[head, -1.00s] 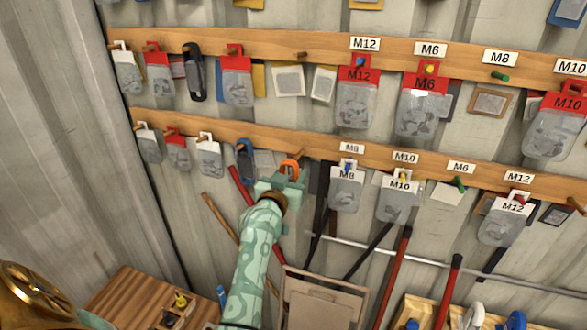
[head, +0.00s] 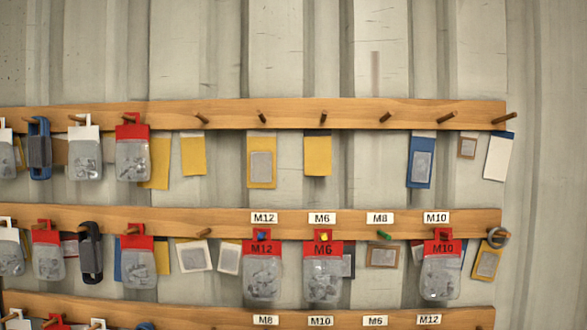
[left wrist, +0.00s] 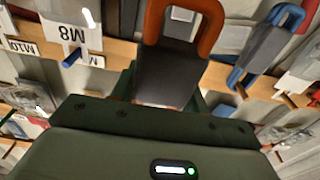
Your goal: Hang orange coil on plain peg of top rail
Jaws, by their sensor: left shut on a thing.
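The orange coil (left wrist: 209,30) shows in the left wrist view as an orange loop with a dark wrap around its middle. My left gripper (left wrist: 165,95) is shut on the dark wrap, with the loop standing out beyond the jaws. In the head view neither the coil nor my grippers show. The top rail (head: 230,114) runs across the head view. Several plain wooden pegs on it are bare, such as one near its middle (head: 323,117) and one at its right end (head: 504,117). The left pegs of this rail carry packs and a blue coil (head: 39,148).
A bare green peg (head: 384,235) is under M8. Flat cards hang against the wall behind the rails.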

